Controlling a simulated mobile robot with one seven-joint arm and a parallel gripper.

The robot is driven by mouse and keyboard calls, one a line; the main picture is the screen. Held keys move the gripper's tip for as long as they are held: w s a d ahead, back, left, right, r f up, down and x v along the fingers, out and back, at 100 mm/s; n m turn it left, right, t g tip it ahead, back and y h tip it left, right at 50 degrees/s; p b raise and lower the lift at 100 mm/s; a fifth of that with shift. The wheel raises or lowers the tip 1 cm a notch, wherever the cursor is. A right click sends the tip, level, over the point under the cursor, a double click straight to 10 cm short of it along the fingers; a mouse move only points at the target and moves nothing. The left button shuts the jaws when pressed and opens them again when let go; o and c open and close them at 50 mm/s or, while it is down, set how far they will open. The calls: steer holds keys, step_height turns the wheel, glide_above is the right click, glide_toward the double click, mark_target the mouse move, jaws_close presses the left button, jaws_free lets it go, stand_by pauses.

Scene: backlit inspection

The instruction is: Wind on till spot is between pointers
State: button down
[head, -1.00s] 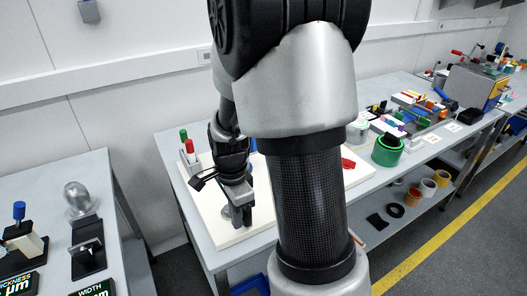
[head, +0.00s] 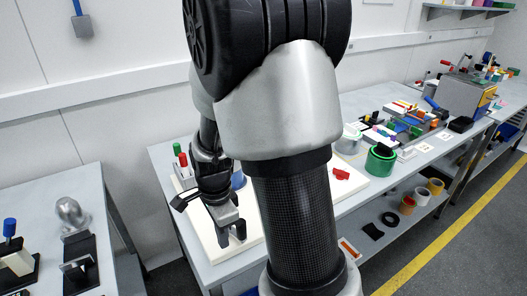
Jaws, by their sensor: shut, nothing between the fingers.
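My gripper (head: 231,236) points down, low over the white board (head: 261,246) on the middle bench. Its fingers are shut with nothing held. A blue round part (head: 238,180) shows behind the gripper, partly hidden by my arm. I cannot make out the spot or the pointers; my gripper and arm cover much of the board.
Posts with green (head: 177,149) and red (head: 183,160) tops stand at the board's back left. A red piece (head: 340,174) lies right of my arm. A green roll (head: 380,160) stands further right. A separate bench (head: 100,190) with gauges is at left.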

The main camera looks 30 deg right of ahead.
steer(key=shift+a, duration=0.15)
steer(key=shift+s+a, duration=0.15)
steer(key=shift+a, duration=0.5)
steer(key=c, duration=1.4)
jaws_free()
steer(key=shift+c, duration=0.2)
step_height(320, 180, up, 8)
steer(key=p, duration=0.6)
steer(key=shift+p, duration=0.35)
